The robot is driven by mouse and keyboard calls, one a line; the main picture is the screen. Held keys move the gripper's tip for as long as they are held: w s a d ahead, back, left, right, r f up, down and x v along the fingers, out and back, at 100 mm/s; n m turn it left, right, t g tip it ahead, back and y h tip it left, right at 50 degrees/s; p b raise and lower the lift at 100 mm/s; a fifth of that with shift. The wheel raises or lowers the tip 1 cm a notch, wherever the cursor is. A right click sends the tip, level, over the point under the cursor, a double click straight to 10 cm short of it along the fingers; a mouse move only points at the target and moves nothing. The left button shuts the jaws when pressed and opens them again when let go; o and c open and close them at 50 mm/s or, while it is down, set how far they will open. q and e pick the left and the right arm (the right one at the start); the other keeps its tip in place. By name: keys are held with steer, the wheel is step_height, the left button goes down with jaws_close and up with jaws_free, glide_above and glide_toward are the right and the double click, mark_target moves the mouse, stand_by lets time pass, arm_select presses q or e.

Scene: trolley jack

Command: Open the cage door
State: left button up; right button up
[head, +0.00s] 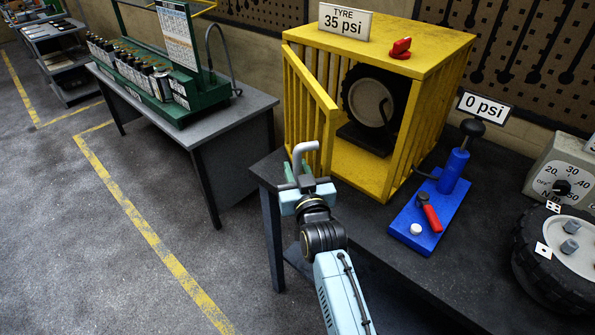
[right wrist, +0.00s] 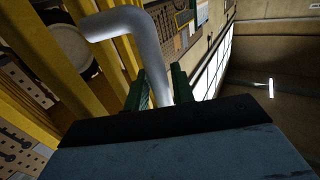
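The yellow cage (head: 448,62) stands on the dark bench. Its yellow barred door (head: 312,92) stands ajar, swung outward from the left front post, with a wide gap through which the inside shows. A grey bent handle (head: 305,148) is at the door's free edge. My right gripper (head: 305,183) is at the lower end of this handle. In the right wrist view the grey handle (right wrist: 156,55) runs down between the green fingers (right wrist: 160,88), which look closed on it. My left gripper is not in view.
A tyre (head: 372,100) stands inside the cage. A blue pump (head: 430,215) with a red lever, a gauge box (head: 562,175) and a wheel (head: 560,262) are on the bench to the right. A grey table (head: 232,112) with a green rack stands left; floor lies between.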

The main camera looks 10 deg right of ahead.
steer(key=s, duration=1.3)
steer(key=shift+s+d, duration=0.15)
steer(key=shift+d, duration=0.3)
steer(key=shift+d+f+b, duration=0.15)
steer(key=shift+d+b, duration=0.1)
steer(key=shift+b, duration=0.1)
steer(key=c, duration=0.4)
steer(key=d+f+m+b, duration=0.1)
steer(key=d+m, duration=0.1)
steer(key=d, duration=0.1)
steer(key=d+f+m+y+b, duration=0.1)
steer(key=d+m, duration=0.1)
steer(key=d+f+m+b, duration=0.1)
steer(key=d+m+b, duration=0.1)
steer(key=d, duration=0.1)
steer(key=shift+s+d, duration=0.35)
jaws_close()
steer(key=d+r+m+g+y+b, duration=0.1)
steer(key=d+r+m+y+b, duration=0.25)
steer(key=d+m, duration=0.4)
steer(key=w+a+m, duration=0.1)
steer(key=w+a, duration=0.7)
steer(key=shift+a+f, duration=0.2)
steer(key=shift+a, duration=0.15)
